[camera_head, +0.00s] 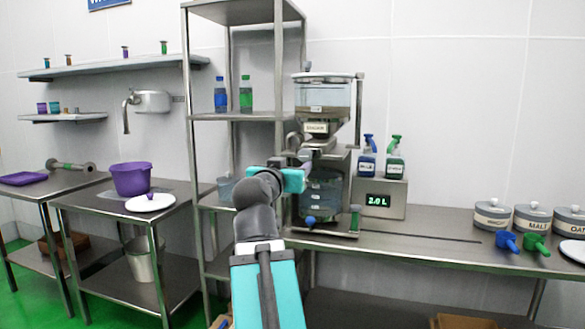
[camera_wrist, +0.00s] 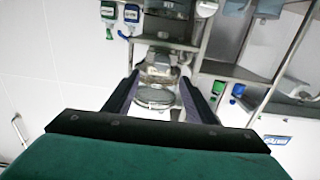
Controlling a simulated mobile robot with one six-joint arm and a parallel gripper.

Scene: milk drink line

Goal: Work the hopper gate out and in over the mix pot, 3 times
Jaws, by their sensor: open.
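The clear hopper (camera_head: 322,96), part filled and with a label below its body, stands in a steel frame on the counter. Its gate (camera_head: 320,145) is around the narrow throat, partly hidden, so I cannot tell how far out it is. The clear mix pot (camera_head: 326,190) stands under it, partly behind my arm. My gripper (camera_head: 304,157) is open in front of the throat. In the wrist view its two dark fingers (camera_wrist: 158,98) are apart on either side of a round grey part of the dispenser; contact cannot be told.
A display (camera_head: 378,200) reading 2.0 L stands right of the pot, with blue and green spray bottles (camera_head: 367,158) on top. A steel rack (camera_head: 228,100) rises close on the left. Scoops (camera_head: 508,241) and labelled canisters (camera_head: 492,215) are at right; the counter between is mostly clear.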

